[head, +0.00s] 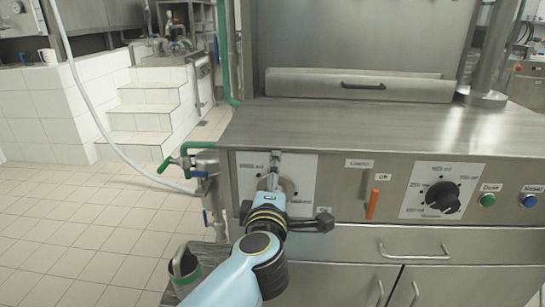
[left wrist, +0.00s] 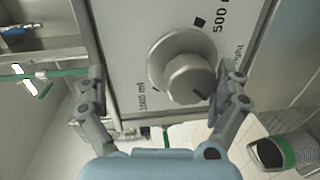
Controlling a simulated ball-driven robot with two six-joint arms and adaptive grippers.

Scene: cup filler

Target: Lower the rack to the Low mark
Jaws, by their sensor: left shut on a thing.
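My left gripper (head: 272,180) is at a round knob on the left white dial plate of the machine front. In the left wrist view the gripper (left wrist: 160,95) has one finger against the right side of the grey knob (left wrist: 190,78); the other finger stands farther left. The jaws are shut on the knob. The dial plate (left wrist: 130,45) carries volume marks, one reading 500. In the head view the arm partly hides the knob and its marks. I cannot make out a rack or a Low mark. My right gripper is not in view.
Right of the left dial are an orange lever (head: 373,203), a black knob (head: 442,197), a green button (head: 487,200) and a blue button (head: 529,200). A green-handled valve (head: 185,160) sits at the left corner. A green-banded container (head: 185,264) stands below it. The tiled floor at left is open.

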